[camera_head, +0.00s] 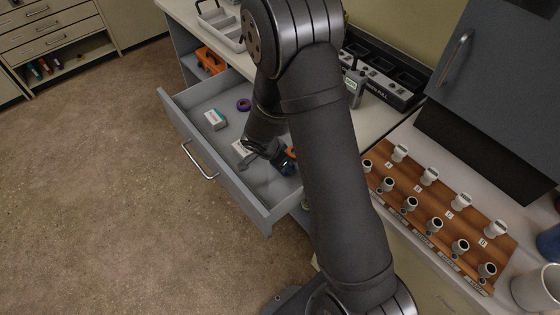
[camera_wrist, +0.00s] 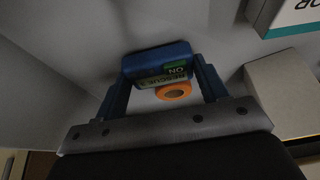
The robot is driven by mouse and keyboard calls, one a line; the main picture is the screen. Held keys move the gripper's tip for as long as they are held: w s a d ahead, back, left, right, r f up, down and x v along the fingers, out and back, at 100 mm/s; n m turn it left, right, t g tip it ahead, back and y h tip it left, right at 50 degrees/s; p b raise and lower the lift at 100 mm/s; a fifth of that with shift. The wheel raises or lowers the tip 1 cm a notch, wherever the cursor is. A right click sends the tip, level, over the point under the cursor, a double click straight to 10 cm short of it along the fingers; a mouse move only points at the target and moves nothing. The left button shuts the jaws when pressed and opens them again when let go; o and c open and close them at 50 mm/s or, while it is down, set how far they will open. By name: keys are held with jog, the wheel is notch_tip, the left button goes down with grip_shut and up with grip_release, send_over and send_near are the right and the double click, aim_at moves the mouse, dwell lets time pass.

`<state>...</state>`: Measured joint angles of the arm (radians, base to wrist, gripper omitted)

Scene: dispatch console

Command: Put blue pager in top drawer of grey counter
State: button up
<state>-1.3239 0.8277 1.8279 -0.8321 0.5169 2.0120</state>
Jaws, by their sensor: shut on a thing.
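The blue pager (camera_wrist: 158,64) is between the two fingers of my gripper (camera_wrist: 160,80) in the wrist view, with a green "ON" label showing. My gripper is shut on it. In the head view my gripper (camera_head: 284,165) is inside the open top drawer (camera_head: 225,184) of the grey counter, near its right end. The pager shows there only as a small dark blue patch (camera_head: 287,169). The drawer is pulled well out, with its handle (camera_head: 200,163) on the front. I cannot tell whether the pager touches the drawer floor.
The drawer also holds a white-and-teal box (camera_head: 215,119), a purple ring (camera_head: 244,104), a pale box (camera_head: 243,152) and an orange ring (camera_wrist: 173,91) close by the pager. A wooden rack (camera_head: 440,215) with several white-and-black pieces stands at right.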

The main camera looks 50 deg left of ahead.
jog(key=shift+f, duration=0.2)
jog(key=shift+f, duration=0.1)
jog(key=o, duration=1.1)
jog(key=v, duration=1.2)
jog(key=x, duration=1.2)
